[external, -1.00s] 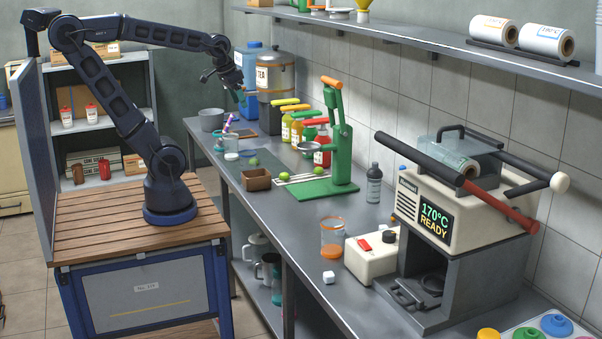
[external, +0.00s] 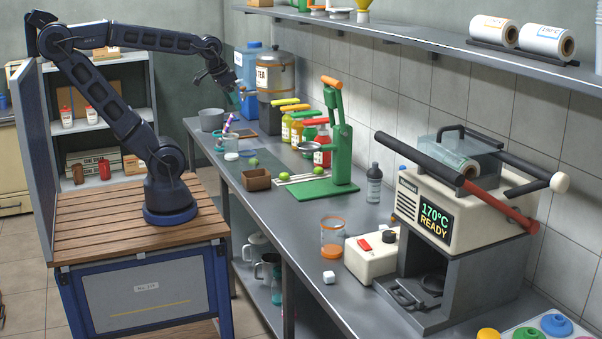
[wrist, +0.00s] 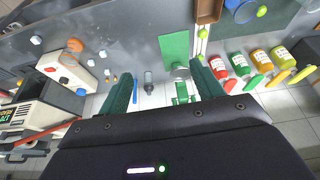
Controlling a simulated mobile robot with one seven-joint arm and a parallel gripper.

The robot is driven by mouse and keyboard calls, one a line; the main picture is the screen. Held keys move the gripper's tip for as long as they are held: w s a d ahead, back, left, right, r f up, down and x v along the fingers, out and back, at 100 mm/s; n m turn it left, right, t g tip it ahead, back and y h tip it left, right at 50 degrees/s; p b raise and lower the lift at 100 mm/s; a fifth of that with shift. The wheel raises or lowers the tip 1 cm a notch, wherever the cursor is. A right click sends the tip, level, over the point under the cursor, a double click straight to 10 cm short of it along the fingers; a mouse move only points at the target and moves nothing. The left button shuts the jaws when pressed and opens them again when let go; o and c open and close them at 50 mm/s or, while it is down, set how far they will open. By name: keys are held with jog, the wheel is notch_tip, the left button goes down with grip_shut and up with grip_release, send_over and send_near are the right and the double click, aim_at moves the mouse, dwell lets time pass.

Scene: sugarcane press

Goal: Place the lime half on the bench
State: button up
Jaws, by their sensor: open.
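My gripper (external: 238,98) is raised in the air above the far end of the steel bench (external: 300,240). In the wrist view its two green fingers (wrist: 160,78) are spread apart with nothing between them. Small green lime pieces lie on the bench: one (external: 253,162) on the dark mat, one (external: 285,170) and one (external: 312,168) by the green press (external: 338,145). Green pieces also show in the wrist view (wrist: 262,11). I cannot tell which one is the lime half. My gripper touches none of them.
A brown box (external: 257,180) stands at the front edge by the mat. Bottles with coloured caps (external: 297,130) line the wall. A jar (external: 332,238), a white cube (external: 328,277) and the sealing machine (external: 440,210) are nearer. Bare bench lies in front of the press.

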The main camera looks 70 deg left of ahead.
jog(key=w+a+f+n+g, duration=0.15)
jog(key=w+a+f, duration=0.25)
jog(key=w+a, duration=0.55)
jog(key=w+a+f+n+g, duration=0.1)
jog(key=w+a+f+n, duration=0.25)
jog(key=w+a, duration=0.6)
jog(key=w+a+f+n+g, duration=0.2)
jog(key=a+f+n, duration=0.2)
jog(key=a+f, duration=1.95)
jog(key=shift+a+f, duration=0.2)
jog(key=shift+f, duration=1.9)
jog(key=shift+a+f, duration=0.15)
jog(key=shift+f, duration=1.95)
jog(key=c, duration=1.1)
jog(key=shift+c, duration=0.2)
